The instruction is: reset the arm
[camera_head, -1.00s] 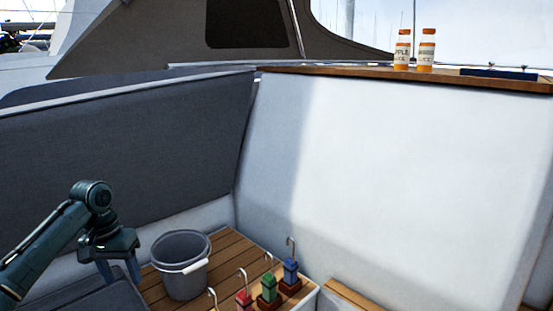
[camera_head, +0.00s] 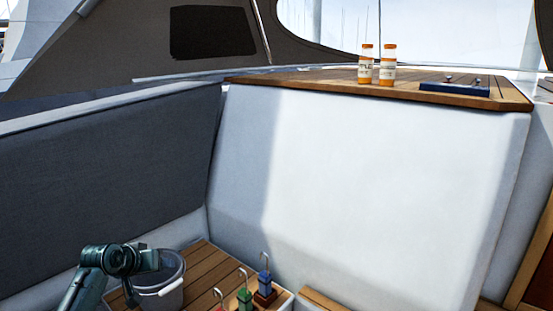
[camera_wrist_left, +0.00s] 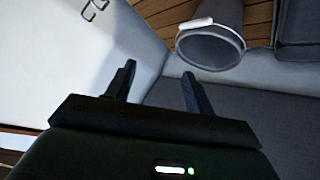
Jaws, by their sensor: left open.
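My right gripper is in neither view.
Two orange-capped bottles (camera_head: 366,65) and a blue tray (camera_head: 454,89) are on the upper wooden ledge. A white wall rises below it.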

